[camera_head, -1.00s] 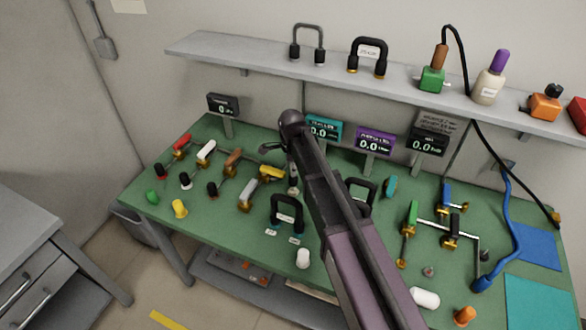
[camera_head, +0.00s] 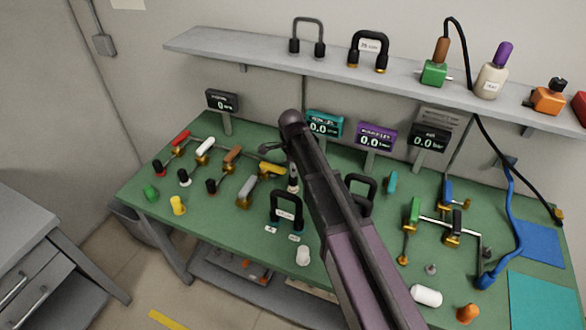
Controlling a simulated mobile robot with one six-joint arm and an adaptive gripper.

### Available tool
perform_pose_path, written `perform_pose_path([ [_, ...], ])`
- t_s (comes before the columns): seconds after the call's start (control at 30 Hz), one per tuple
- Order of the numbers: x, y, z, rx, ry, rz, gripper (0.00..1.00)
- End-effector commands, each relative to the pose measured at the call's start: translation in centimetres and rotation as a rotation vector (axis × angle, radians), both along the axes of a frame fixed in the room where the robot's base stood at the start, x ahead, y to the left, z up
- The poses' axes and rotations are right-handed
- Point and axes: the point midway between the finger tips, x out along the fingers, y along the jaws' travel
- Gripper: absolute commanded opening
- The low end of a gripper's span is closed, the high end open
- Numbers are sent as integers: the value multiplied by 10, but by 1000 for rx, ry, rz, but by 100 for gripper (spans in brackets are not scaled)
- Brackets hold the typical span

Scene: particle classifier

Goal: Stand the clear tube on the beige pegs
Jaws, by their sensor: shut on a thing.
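My arm reaches in from the lower right over the green bench. My gripper (camera_head: 293,184) points down beyond the dark wrist, above the left-middle of the bench. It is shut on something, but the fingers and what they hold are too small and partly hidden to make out. I cannot clearly pick out a clear tube. A thin grey U-shaped piece with dark ends (camera_head: 307,37) stands on the shelf, and I cannot tell if it is see-through. No pegs can be told as beige. A black U-shaped piece with teal ends (camera_head: 287,210) stands just below my gripper.
Several coloured-handled valves stand on the bench at left, one with a yellow handle (camera_head: 272,169) near my gripper. A second black U-shaped piece (camera_head: 362,188) is right of my arm. White cylinders (camera_head: 426,295) lie or stand near the front edge. The shelf (camera_head: 230,47) runs behind.

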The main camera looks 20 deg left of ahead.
Motion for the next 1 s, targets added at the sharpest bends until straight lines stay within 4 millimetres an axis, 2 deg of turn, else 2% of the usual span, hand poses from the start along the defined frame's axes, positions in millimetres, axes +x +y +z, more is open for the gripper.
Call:
perform_pose_path([
  [0.9,0,0,-17,0,0,0,0],
  [0.93,0,0,-16,0,0,0,36],
  [1.0,0,0,-16,0,0,0,57],
])
